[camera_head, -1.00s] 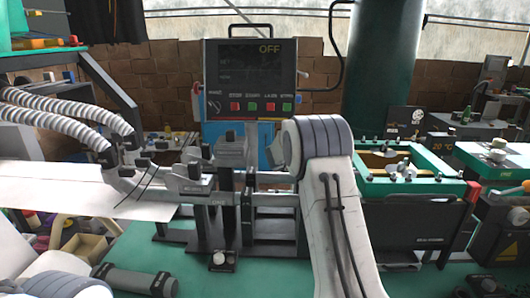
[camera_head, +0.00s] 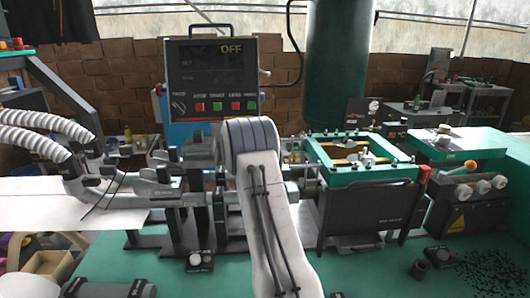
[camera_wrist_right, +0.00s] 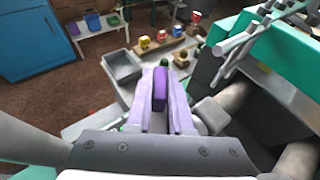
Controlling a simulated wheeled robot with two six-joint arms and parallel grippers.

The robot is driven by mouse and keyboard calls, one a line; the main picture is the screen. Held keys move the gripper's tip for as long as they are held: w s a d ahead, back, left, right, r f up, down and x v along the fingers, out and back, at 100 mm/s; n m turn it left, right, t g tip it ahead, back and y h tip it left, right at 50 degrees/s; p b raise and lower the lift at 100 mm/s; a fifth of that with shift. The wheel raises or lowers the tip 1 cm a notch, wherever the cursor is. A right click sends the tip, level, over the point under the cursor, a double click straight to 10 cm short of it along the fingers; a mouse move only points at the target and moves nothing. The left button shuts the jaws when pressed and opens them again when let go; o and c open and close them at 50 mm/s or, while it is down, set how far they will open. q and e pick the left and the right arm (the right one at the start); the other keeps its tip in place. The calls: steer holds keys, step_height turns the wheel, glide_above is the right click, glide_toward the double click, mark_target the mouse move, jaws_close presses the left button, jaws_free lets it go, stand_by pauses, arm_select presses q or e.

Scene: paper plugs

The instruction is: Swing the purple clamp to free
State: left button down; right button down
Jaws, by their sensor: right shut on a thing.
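The purple clamp (camera_wrist_right: 160,88) is a dark purple bar in the middle of the right wrist view. My right gripper (camera_wrist_right: 160,112) is shut on it, with one pale, purple-tinted finger on each side. In the head view my right arm stands in front of the machine and hides both the gripper and the clamp. My left gripper shows in neither view.
A control panel reading OFF (camera_head: 210,75) stands behind my right arm. A green-framed unit (camera_head: 318,150) is to the right. In the right wrist view a grey tray (camera_wrist_right: 122,68) and small coloured containers (camera_wrist_right: 161,36) lie beyond the gripper.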

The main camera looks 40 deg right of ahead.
steer(key=c, duration=0.8)
jaws_free()
steer(key=b+v, duration=0.2)
steer(key=v, duration=0.8)
steer(key=shift+a, duration=0.25)
